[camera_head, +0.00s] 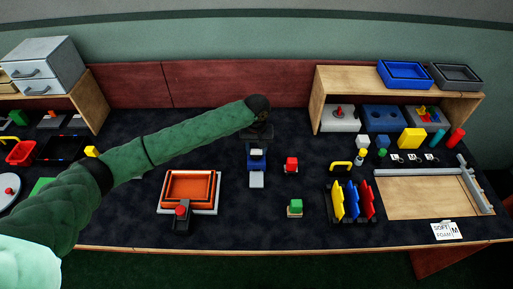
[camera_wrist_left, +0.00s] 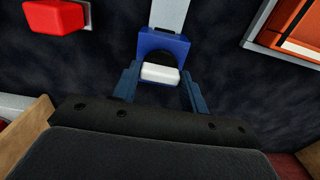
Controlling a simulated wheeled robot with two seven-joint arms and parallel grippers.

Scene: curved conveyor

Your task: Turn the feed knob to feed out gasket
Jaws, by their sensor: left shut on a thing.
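A blue feeder (camera_head: 257,162) stands mid-table, with a pale grey plate (camera_head: 256,180) on its near side. The feeder also shows in the left wrist view (camera_wrist_left: 165,40), with a dark round part and a white feed knob (camera_wrist_left: 160,73) on it. My left gripper (camera_wrist_left: 160,80) reaches the feeder from behind, its blue fingers on either side of the white knob and shut on it. In the head view the left gripper (camera_head: 258,138) is dark and its fingers are hard to make out. No gasket can be made out. My right gripper is not in view.
An orange tray (camera_head: 190,203) with a red-topped black device (camera_head: 182,212) stands left of the feeder. A rack (camera_head: 345,215) with yellow, blue and red plates is farther right. A wooden shelf (camera_head: 317,104) stands behind.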

